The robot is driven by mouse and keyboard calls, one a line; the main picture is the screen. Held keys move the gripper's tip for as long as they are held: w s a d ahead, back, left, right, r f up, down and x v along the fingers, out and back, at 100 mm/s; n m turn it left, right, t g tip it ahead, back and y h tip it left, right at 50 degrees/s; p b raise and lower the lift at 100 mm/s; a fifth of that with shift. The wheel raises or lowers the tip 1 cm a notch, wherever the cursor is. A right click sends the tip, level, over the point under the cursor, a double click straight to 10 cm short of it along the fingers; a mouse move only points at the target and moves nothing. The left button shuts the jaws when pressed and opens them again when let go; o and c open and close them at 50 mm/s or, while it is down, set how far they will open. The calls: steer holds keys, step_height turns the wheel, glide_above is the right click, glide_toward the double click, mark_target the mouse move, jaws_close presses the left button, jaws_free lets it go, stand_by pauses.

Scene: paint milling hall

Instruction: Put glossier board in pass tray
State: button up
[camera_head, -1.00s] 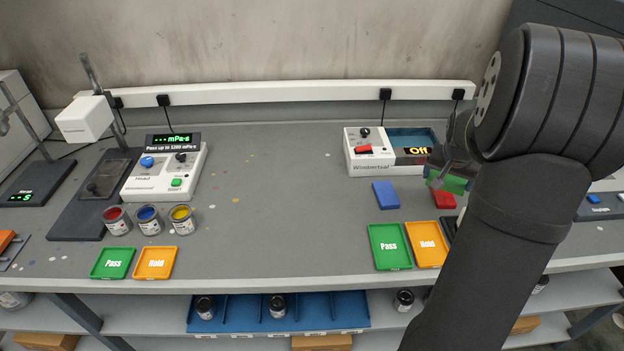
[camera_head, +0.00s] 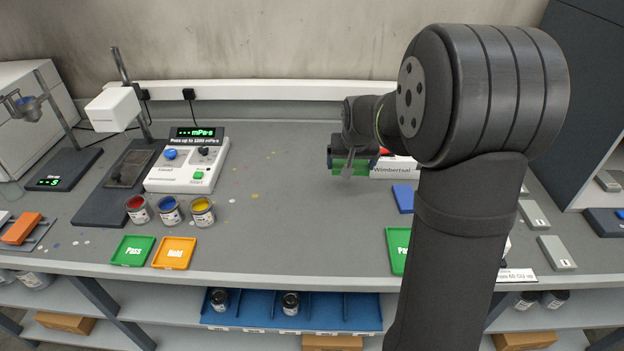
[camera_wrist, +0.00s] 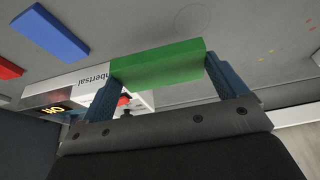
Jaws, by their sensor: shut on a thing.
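My gripper (camera_head: 352,165) is shut on a green board (camera_head: 341,168) and holds it above the bench, left of the Wimbertsal device. In the wrist view the green board (camera_wrist: 160,63) spans between the two blue fingers. A blue board (camera_head: 403,198) lies on the bench; it also shows in the wrist view (camera_wrist: 48,32). A red board (camera_wrist: 8,68) shows at the wrist view's left edge. A green pass tray (camera_head: 397,250) at the bench front is partly hidden by my arm. Another green pass tray (camera_head: 132,251) stands further left.
The Wimbertsal device (camera_head: 395,168) is mostly hidden behind my arm. An orange hold tray (camera_head: 174,252) sits beside the left pass tray, with paint cans (camera_head: 170,210) behind them. The middle of the bench (camera_head: 285,215) is clear.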

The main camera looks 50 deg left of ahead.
glide_above(321, 185)
steer(key=s+d, duration=0.1)
step_height(321, 185, down, 5)
steer(key=shift+d, duration=0.1)
steer(key=shift+f, duration=1.95)
steer(key=shift+f, duration=0.15)
steer(key=o, duration=0.7)
steer(key=v, duration=1.2)
